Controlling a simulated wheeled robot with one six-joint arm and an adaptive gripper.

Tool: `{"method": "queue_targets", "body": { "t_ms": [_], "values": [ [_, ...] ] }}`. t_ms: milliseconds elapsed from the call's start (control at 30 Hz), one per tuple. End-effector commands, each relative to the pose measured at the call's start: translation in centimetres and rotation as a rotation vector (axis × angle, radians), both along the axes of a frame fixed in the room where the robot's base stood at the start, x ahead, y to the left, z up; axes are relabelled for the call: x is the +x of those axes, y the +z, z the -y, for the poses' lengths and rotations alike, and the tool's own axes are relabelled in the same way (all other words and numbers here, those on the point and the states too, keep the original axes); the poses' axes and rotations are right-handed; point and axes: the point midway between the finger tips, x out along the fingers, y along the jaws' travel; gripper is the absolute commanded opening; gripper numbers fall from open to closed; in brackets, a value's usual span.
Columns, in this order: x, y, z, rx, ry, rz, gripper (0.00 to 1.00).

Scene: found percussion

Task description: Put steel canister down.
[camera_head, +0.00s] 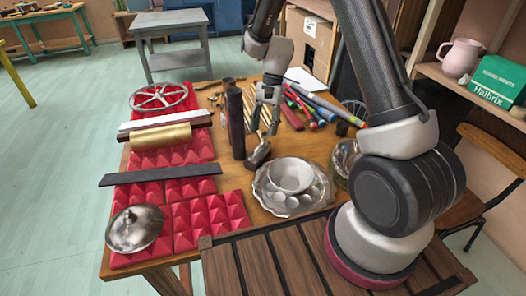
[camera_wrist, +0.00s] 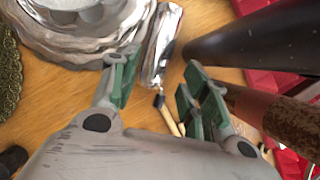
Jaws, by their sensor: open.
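The steel canister (camera_wrist: 161,45) is a shiny silver cylinder, lying on its side on the wooden table in the wrist view. In the head view it seems to be the small grey cylinder (camera_head: 258,153) just left of the silver tray. My gripper (camera_head: 264,128) is above and behind it, pointing down. In the wrist view my gripper's green-padded fingers (camera_wrist: 161,78) are spread apart with nothing held between them. The canister lies beyond the fingertips, apart from them as far as I can tell.
A scalloped silver tray (camera_head: 264,197) with a bowl (camera_head: 291,175) stands close right of the canister. A tall dark cylinder (camera_head: 235,122) stands close left. Coloured tubes (camera_head: 318,108) lie behind. Red foam pads (camera_head: 210,214) cover the left side, bearing a domed lid (camera_head: 134,228).

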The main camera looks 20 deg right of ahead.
Motion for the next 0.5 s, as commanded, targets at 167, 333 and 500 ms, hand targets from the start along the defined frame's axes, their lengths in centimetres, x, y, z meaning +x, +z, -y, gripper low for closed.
{"method": "queue_targets", "body": {
  "t_ms": [167,333,500],
  "values": [
    [-0.2,-0.7,-0.1,-0.013,-0.041,-0.014,0.46],
    [-0.8,-2.6,-0.6,-0.014,-0.043,-0.014,0.46],
    [-1.3,-5.1,-0.8,-0.014,-0.041,-0.016,0.46]
  ]
}}
